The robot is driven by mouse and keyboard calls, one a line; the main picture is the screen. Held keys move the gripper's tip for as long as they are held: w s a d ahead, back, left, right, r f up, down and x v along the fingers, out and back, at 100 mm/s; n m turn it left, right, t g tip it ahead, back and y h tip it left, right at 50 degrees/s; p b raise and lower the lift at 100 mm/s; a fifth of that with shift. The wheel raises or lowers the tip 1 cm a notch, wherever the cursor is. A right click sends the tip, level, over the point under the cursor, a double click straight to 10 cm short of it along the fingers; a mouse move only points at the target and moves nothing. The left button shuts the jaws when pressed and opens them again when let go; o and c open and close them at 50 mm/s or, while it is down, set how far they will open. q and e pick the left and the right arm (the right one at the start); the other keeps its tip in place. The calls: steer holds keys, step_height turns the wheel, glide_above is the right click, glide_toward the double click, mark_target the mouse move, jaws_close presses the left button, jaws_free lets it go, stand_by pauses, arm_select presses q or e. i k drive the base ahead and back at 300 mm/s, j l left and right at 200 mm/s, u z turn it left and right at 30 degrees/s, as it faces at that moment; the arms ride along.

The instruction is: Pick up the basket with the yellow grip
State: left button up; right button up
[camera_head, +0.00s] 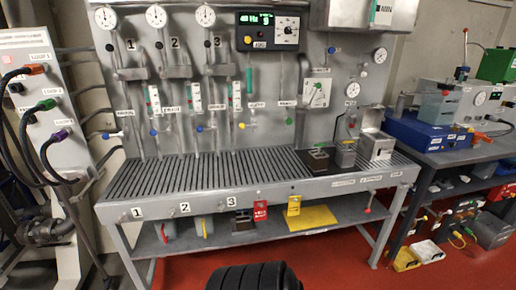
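A small light-grey basket (209,223) with a yellow grip (203,229) stands on the lower shelf under the slatted bench, below the label 2. To its left, below the label 1, is a similar basket (171,230) with a red grip (164,233). The bench front hides the area above both baskets. Neither of my grippers is in view.
The slatted bench (200,178) overhangs the shelf (150,246), and its legs frame it. A dark block, a red tag (260,211), a yellow tag (293,206) and a yellow plate (313,218) are right of the baskets.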

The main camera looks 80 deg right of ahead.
mark_target(345, 156)
steer(key=z, duration=3.55)
